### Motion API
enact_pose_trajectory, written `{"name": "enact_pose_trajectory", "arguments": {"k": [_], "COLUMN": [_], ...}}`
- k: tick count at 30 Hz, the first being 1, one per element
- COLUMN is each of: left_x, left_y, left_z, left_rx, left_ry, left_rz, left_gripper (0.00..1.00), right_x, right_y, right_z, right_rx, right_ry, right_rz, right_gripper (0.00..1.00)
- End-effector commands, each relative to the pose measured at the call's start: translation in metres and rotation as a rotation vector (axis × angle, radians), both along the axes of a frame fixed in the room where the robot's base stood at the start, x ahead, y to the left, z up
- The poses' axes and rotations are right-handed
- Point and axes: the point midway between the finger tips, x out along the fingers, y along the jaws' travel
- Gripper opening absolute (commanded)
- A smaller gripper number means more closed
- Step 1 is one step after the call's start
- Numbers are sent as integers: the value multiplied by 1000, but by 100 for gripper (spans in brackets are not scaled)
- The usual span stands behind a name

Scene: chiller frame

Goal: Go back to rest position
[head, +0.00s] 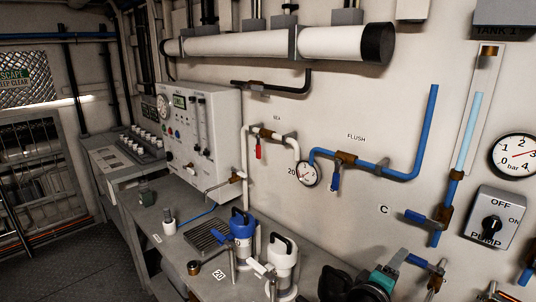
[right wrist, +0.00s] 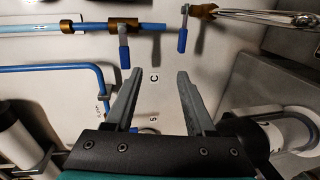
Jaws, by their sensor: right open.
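My right gripper (head: 392,266) is at the bottom of the head view, with its teal and black body in front of the wall. In the right wrist view its two grey fingers (right wrist: 159,80) stand apart with nothing between them. The pale wall with the letter C shows beyond the fingertips. A blue valve handle (right wrist: 125,51) lies past the left finger and another blue handle (right wrist: 183,38) past the right one; both are clear of the fingers. My left gripper is in neither view.
A grey workbench (head: 190,220) runs along the wall, carrying a blue canister (head: 242,230), a white canister (head: 281,262) and a control box (head: 205,125). Blue pipes (head: 427,130), a pressure gauge (head: 515,157) and a pump switch (head: 492,222) are on the wall. Dark floor (head: 75,262) lies open at left.

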Motion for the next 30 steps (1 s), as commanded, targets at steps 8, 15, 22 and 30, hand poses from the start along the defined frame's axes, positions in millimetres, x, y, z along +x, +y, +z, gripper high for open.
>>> {"name": "enact_pose_trajectory", "arguments": {"k": [8, 15, 22, 30], "left_x": [0, 0, 0, 0], "left_y": [0, 0, 0, 0], "left_z": [0, 0, 0, -6], "left_rx": [0, 0, 0, -1], "left_ry": [0, 0, 0, 0], "left_rz": [0, 0, 0, 0], "left_gripper": [95, 95, 95, 95], "right_x": [-95, -169, -222, -247], "right_y": [27, 72, 110, 132], "right_z": [-97, -134, -141, -167], "right_rx": [580, 957, 1192, 1308], "right_ry": [98, 214, 320, 400], "right_rz": [-67, -136, -189, -227], "right_gripper": [55, 55, 55, 55]}}
